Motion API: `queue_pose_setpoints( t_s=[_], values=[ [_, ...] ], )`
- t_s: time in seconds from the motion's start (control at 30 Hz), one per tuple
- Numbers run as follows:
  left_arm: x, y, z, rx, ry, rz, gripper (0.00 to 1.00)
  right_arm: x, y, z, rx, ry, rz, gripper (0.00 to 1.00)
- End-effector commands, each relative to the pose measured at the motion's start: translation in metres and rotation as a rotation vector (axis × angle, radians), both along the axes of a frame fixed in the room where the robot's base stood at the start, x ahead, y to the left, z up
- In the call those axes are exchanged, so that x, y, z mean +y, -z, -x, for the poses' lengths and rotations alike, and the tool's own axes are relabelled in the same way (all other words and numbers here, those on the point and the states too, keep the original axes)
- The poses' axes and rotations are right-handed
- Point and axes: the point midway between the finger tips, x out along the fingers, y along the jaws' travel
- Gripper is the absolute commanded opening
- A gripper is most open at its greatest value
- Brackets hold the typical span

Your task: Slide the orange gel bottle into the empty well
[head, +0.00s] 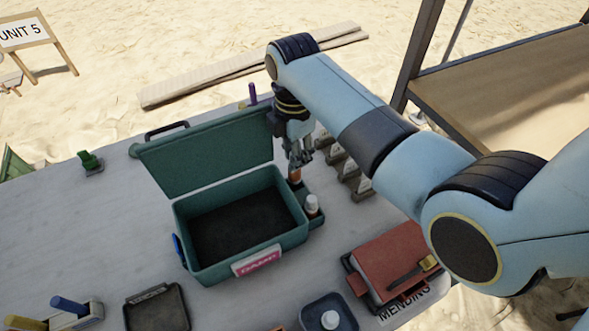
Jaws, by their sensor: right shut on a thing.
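The orange gel bottle (295,177) is small and partly hidden under my right gripper (299,164). The gripper points down and is shut on it. The bottle is at the right side of the open green case (188,218), over or in a narrow side holder (317,222). I cannot tell whether it is inside a well there, and no empty well shows clearly. A white-capped bottle (311,206) stands in the same holder, just nearer to me. My left gripper is not in view.
Several small labelled stands (349,170) are close right of the gripper. The case's raised lid (205,155) is to its left. A red book (395,262), a dark tray (156,311) and a blue dish (329,314) lie in front. The table's left part is mostly clear.

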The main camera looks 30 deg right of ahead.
Motion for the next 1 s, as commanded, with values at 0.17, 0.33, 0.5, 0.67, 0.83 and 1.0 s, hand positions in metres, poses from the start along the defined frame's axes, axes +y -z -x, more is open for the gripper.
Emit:
queue_pose_setpoints(
  t_s=[0.17, 0.33, 0.5, 0.67, 0.83, 1.0],
  values=[
    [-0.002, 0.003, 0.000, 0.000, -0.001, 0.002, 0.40, 0.000, 0.018, -0.001, -0.001, 0.000, 0.000, 0.00],
    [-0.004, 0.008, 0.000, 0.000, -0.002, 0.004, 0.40, 0.000, 0.044, 0.000, 0.001, 0.000, 0.000, 0.00],
    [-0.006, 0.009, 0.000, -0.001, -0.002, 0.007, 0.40, 0.000, 0.055, -0.001, -0.001, 0.000, 0.000, 0.00],
    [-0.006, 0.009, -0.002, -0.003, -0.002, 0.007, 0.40, 0.000, 0.055, -0.001, -0.002, 0.000, 0.000, 0.00],
    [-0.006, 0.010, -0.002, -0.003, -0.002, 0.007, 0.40, 0.000, 0.058, -0.001, -0.002, 0.000, 0.000, 0.21],
    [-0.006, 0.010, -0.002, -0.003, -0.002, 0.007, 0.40, 0.000, 0.057, -0.001, -0.002, 0.000, 0.000, 0.43]
  ],
)
